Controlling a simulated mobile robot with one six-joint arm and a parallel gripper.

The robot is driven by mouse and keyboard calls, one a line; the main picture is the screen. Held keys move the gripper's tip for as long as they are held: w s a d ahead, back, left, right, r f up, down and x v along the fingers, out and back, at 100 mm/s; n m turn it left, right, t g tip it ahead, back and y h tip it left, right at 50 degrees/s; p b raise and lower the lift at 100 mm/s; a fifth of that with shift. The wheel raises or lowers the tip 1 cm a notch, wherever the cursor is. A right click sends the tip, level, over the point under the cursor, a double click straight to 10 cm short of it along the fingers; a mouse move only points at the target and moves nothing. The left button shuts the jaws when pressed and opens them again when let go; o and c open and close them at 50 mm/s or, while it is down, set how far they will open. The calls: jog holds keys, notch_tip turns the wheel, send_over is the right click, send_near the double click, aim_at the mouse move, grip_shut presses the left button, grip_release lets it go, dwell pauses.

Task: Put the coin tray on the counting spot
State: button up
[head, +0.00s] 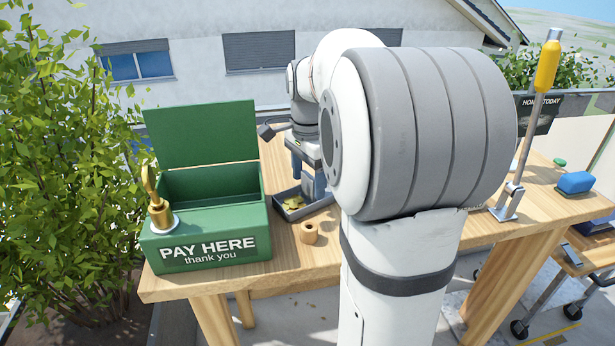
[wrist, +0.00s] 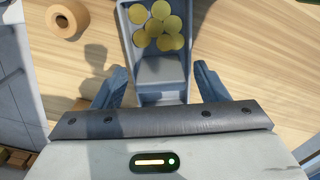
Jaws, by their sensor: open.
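The coin tray (head: 306,211) is a small dark grey tray with several gold coins (head: 292,202) in it, on the wooden table just right of the green box. In the wrist view the tray (wrist: 162,71) runs up the middle, coins at its far end and a bare sloped part near me. My gripper (head: 308,181) is open, pointing down over the tray. In the wrist view its fingers stand one on each side of the tray's near end, with gaps visible. I cannot make out the counting spot; my arm hides much of the table.
A green "PAY HERE" box (head: 212,245) with a raised lid and brass handle (head: 158,205) stands left of the tray. A wooden ring (head: 309,232) lies in front of the tray. A yellow-handled lever (head: 547,65) and blue brush (head: 574,183) are at the right.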

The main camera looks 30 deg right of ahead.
aim_at(308, 175)
notch_tip(308, 175, up, 12)
jog(key=shift+r, duration=0.15)
dwell(0.3)
dwell(0.4)
